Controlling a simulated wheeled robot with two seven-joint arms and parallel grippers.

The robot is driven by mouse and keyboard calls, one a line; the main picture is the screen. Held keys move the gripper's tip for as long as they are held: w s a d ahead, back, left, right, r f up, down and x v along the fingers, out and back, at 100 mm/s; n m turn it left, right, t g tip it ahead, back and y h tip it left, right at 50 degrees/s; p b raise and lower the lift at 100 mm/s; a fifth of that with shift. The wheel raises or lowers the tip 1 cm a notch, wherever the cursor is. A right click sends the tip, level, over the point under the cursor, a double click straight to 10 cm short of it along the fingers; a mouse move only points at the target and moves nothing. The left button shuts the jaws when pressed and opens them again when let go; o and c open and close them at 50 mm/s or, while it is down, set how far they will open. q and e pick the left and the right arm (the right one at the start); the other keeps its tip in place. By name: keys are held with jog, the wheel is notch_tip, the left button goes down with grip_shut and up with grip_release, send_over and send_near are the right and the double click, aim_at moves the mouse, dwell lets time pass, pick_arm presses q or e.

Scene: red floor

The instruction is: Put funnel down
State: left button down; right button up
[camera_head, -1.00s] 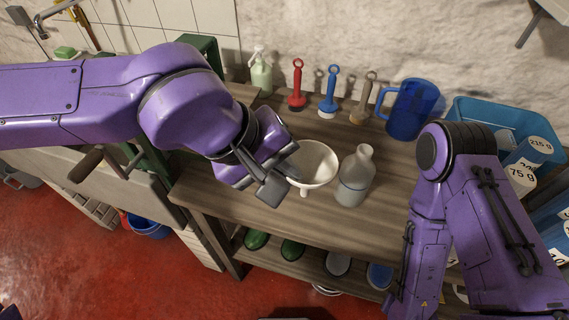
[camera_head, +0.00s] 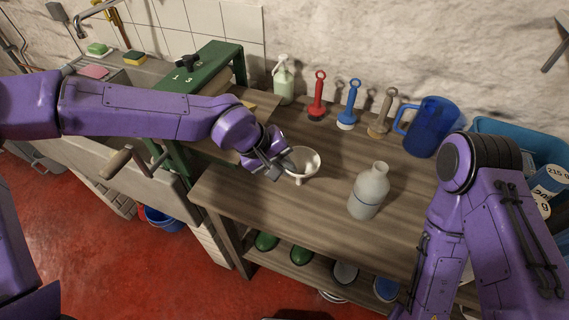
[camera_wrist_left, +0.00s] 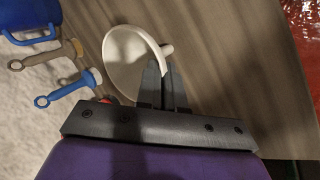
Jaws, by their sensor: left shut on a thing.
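The white funnel (camera_head: 304,163) is at the left part of the wooden table, its wide mouth facing up and its spout downward. My left gripper (camera_head: 281,168) is shut on the funnel's rim from the left. In the left wrist view the fingers (camera_wrist_left: 163,88) pinch the rim of the funnel (camera_wrist_left: 128,58), with the spout pointing right. I cannot tell whether the spout touches the tabletop. My right arm (camera_head: 465,215) shows at the right, but its gripper is out of view.
A pale bottle (camera_head: 369,191) stands right of the funnel. The table's front middle is clear.

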pick_arm(q)
jog(key=shift+f, duration=0.4)
jog(key=c, duration=1.3)
grip_release()
jog(key=shift+f, duration=0.1)
jog(key=shift+r, duration=0.35)
jog(key=v, duration=1.1)
jog(key=shift+a+r, duration=0.2)
jog(key=shift+a, duration=0.05)
